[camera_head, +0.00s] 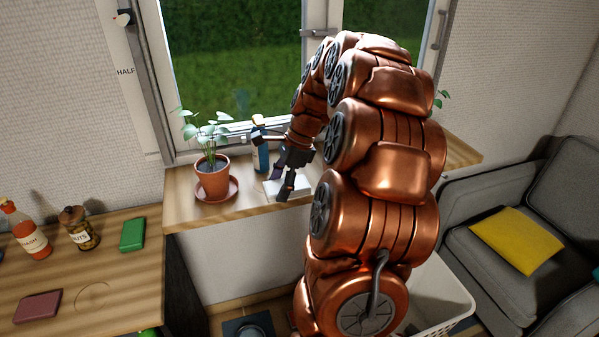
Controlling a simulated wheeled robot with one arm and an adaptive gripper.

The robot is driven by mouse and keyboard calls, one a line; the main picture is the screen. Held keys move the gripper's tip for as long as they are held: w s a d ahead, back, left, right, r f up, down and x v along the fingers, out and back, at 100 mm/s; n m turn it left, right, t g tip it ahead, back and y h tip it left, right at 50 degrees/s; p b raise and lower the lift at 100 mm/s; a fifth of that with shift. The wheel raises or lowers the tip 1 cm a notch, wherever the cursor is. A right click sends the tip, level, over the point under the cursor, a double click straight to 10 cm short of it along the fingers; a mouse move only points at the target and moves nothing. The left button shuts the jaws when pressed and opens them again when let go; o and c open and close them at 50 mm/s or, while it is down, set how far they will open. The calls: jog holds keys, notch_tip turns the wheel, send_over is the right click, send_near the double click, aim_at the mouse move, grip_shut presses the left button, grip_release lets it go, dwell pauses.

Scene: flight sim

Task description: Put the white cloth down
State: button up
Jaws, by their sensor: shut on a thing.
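My gripper (284,178) is over the wooden windowsill (245,198), right of the potted plant. Its jaws are shut on the white cloth (296,188), which shows as a small pale, flat shape at the fingers. The cloth is at or just above the sill; I cannot tell whether it touches the wood. My copper-coloured arm hides part of the sill and whatever lies behind it.
A plant in a terracotta pot (212,178) and a blue spray bottle (261,155) stand close to the gripper. A table (130,275) with bottles is at left. A white basket (445,290) and a grey sofa (480,240) with a yellow cushion (517,240) are at right.

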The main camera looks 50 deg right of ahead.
jog(key=w+d+p, duration=0.1)
jog(key=d, duration=0.3)
jog(key=w+d, duration=0.2)
jog(key=d, duration=0.1)
jog(key=w+d+f+p, duration=0.1)
jog(key=d, duration=0.3)
jog(key=shift+w+d+f+p, duration=0.1)
jog(key=shift+w+d+p, duration=0.05)
jog(key=shift+d+p, duration=0.15)
jog(key=shift+f+p, duration=0.55)
jog(key=shift+f, duration=1.2)
jog(key=o, duration=1.1)
jog(key=shift+o, duration=0.2)
jog(key=b+v, duration=0.1)
jog(key=v, duration=0.6)
jog(key=shift+d+r+b, duration=0.2)
jog(key=shift+d+b, duration=0.05)
jog(key=shift+b, duration=0.15)
jog(key=shift+b+v, duration=0.35)
jog(key=shift+v, duration=1.9)
